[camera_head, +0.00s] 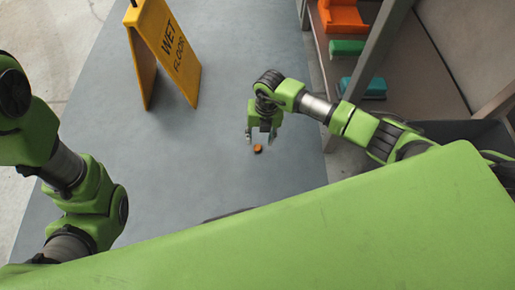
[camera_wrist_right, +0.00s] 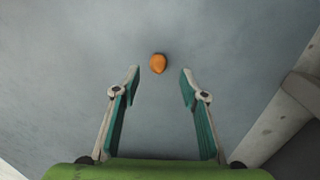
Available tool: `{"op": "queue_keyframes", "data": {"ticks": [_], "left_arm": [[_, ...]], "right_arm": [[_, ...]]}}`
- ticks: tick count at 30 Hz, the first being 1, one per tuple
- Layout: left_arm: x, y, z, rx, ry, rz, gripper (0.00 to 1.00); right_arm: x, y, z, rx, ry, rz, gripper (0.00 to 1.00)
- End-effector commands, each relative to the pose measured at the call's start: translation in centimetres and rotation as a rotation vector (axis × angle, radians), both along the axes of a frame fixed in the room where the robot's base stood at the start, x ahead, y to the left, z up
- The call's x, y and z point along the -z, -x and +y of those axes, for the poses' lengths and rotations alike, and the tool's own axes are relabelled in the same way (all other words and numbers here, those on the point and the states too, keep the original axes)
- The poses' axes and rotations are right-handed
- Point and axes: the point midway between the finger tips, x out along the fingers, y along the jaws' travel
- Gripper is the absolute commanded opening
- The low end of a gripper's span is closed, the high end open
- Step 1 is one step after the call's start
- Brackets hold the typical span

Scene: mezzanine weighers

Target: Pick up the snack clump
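The snack clump (camera_head: 258,148) is a small orange-brown lump on the grey floor. In the right wrist view the clump (camera_wrist_right: 158,63) lies just beyond the fingertips, roughly midway between them. My right gripper (camera_head: 261,136) points down at the floor near the clump. Its two fingers stand apart with nothing between them, as the right wrist view (camera_wrist_right: 160,84) shows. No contact with the clump shows. My left arm is at the left of the head view, but its gripper is out of frame.
A yellow wet floor sign (camera_head: 166,50) stands on the grey floor behind the gripper. To the right, a shelf frame (camera_head: 366,58) holds an orange item (camera_head: 342,17), a green item (camera_head: 346,48) and a teal item (camera_head: 364,88). The floor around the clump is clear.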

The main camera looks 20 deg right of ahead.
Motion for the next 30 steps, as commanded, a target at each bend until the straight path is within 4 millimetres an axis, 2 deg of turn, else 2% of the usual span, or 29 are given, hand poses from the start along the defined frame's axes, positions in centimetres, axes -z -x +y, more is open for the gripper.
{"op": "queue_keyframes", "data": {"ticks": [1, 9, 19, 23, 24, 30], "left_arm": [[1.0, 0.0, 0.0, 0.0, 0.0, 0.0, 0.26], [4.2, 0.0, 0.0, 0.0, 0.0, 0.0, 0.26], [4.4, 0.0, 0.0, 0.001, 0.0, 0.0, 0.26], [4.4, 0.0, 0.0, 0.001, 0.0, 0.0, 0.26], [4.4, 0.0, 0.0, 0.001, 0.0, 0.0, 0.26], [4.4, 0.0, 0.0, 0.001, 0.0, 0.0, 0.26]], "right_arm": [[1.0, 0.1, 0.1, 0.0, -0.001, 0.001, 0.4], [4.2, 0.0, 0.6, 0.0, 0.001, 0.001, 0.4], [4.4, 0.0, 0.7, 0.0, 0.0, 0.0, 0.4], [4.4, 0.0, 0.7, 0.0, 0.0, 0.001, 0.15], [4.4, 0.0, 0.7, 0.0, 0.0, 0.001, 0.13], [4.4, 0.0, 0.7, 0.0, 0.0, 0.0, 0.12]]}}
